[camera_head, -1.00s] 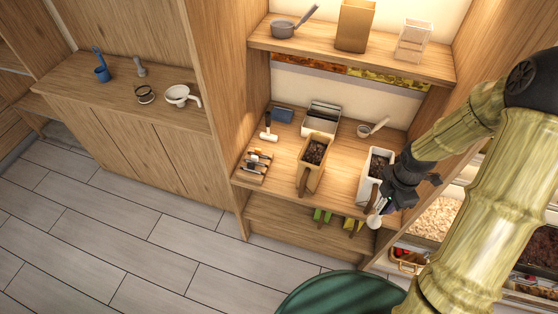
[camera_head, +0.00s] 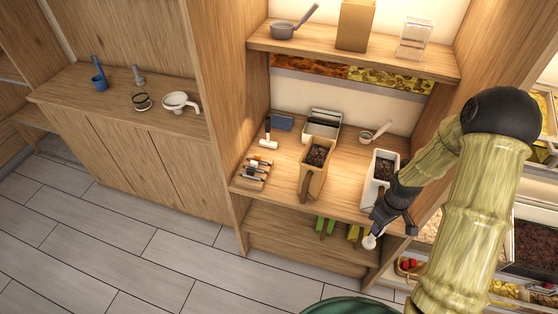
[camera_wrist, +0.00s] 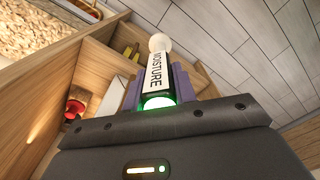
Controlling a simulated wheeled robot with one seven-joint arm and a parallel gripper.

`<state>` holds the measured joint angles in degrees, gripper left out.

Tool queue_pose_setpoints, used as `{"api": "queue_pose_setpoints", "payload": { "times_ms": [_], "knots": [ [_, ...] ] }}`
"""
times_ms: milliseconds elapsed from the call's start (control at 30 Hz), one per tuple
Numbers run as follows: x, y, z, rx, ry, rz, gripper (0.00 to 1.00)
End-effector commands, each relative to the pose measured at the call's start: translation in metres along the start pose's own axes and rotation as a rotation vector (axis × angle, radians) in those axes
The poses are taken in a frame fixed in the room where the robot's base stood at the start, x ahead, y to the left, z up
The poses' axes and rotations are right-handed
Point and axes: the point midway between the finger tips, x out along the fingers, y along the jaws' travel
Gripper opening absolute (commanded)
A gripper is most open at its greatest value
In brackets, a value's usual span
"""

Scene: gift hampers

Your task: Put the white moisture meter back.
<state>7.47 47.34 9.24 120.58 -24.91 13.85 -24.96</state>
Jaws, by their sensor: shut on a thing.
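The white moisture meter (camera_wrist: 155,72) is in my gripper (camera_wrist: 158,95) in the wrist view. It has a white label reading "MOISTURE", a round white end, and a green glow near the jaws. In the head view, my gripper (camera_head: 382,222) is shut on the meter, whose round white end (camera_head: 369,242) shows below the jaws. The gripper is in front of the shelf's front edge, just below and beside the white bin of dark material (camera_head: 382,168). The rest of the meter is hidden by the jaws.
The wooden shelf (camera_head: 285,168) holds a tan bin (camera_head: 314,170), a grey box (camera_head: 322,125), a small scoop (camera_head: 375,131) and a rack of tools (camera_head: 256,170). Green and yellow items (camera_head: 325,226) are on the lower shelf. Open floor lies at the left.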

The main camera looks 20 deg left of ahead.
Motion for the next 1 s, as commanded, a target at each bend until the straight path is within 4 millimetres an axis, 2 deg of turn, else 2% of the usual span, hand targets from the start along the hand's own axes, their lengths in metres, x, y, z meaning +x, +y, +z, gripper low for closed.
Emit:
{"api": "queue_pose_setpoints", "payload": {
  "times_ms": [33,100,300,400,600,1000],
  "knots": [
    [0.02,0.002,-0.002,0.086,-0.002,0.0,0.0],
    [0.036,0.004,-0.004,0.217,-0.003,0.001,0.0],
    [0.081,0.012,-0.008,0.579,-0.005,0.009,0.0],
    [0.097,0.015,-0.009,0.721,-0.006,0.014,0.0],
    [0.106,0.017,-0.01,0.84,-0.004,0.018,0.0],
    [0.105,0.017,-0.01,0.839,-0.004,0.018,0.0]
  ]
}}
